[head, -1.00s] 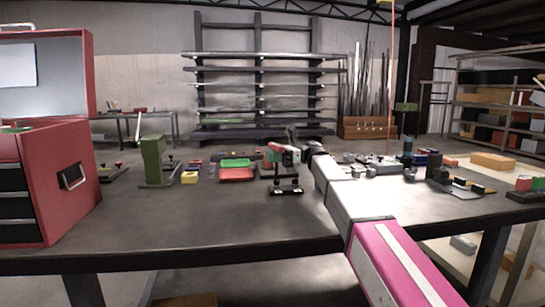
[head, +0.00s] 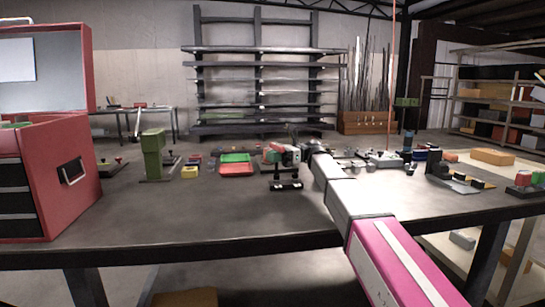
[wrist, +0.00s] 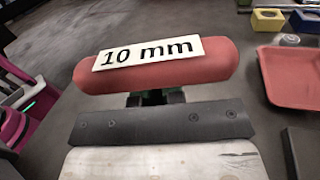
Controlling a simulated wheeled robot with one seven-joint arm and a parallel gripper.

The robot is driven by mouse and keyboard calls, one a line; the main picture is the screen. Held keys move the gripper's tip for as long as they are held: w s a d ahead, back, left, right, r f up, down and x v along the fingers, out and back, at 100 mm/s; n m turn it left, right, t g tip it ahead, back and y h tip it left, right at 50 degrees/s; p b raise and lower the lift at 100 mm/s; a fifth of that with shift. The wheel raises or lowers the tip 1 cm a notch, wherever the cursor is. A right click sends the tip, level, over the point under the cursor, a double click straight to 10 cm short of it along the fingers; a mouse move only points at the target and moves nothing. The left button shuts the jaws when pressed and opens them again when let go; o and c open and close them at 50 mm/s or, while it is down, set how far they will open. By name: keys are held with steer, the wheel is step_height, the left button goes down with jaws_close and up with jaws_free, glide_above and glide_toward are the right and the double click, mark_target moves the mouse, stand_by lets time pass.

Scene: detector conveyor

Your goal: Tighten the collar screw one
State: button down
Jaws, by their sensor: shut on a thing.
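A tool with a red rounded handle (wrist: 205,68) fills the top middle of the wrist view, and its white label reads "10 mm". My gripper (wrist: 156,98) is shut on this tool, just below the handle in that view; the fingertips are mostly hidden. A small black stand (head: 286,186) is below the gripper. I cannot pick out a collar or its screw in either view.
A red tray (head: 237,169) and a yellow block (head: 190,172) lie left of the gripper. A green press-like device (head: 153,156) and a red tool cabinet (head: 62,170) stand further left. Fixtures (head: 440,165) crowd the right side. The bench front (head: 200,215) is clear.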

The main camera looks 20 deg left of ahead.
stand_by(0.3)
steer(key=shift+w+a+m+t+y, duration=0.1)
steer(key=shift+m+t+y, duration=0.8)
steer(key=shift+t, duration=0.2)
